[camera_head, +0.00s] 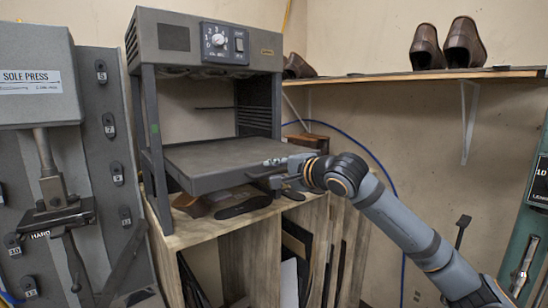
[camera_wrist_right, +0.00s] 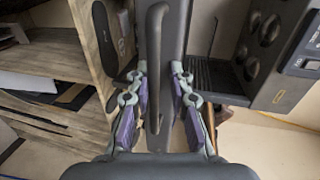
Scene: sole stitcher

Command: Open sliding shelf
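The sliding shelf (camera_head: 215,158) is a flat dark grey tray in the lower part of the grey heater-like machine (camera_head: 180,38), under its top box. It lies level, and its front edge faces the robot. My right gripper (camera_head: 278,171) is at the front edge, towards its right end. In the right wrist view, the shelf's curved dark handle (camera_wrist_right: 155,50) runs between the two fingers of my right gripper (camera_wrist_right: 158,82). The fingers are apart, with a narrow gap showing on each side of the handle. My left gripper is not in view.
The machine stands on a wooden cabinet (camera_head: 205,232) with dark shoe parts (camera_head: 242,202) under the shelf. A sole press (camera_head: 40,85) is at left. Brown shoes (camera_head: 462,45) stand on a wall shelf (camera_head: 400,76) at right. A green machine (camera_head: 530,215) is at far right.

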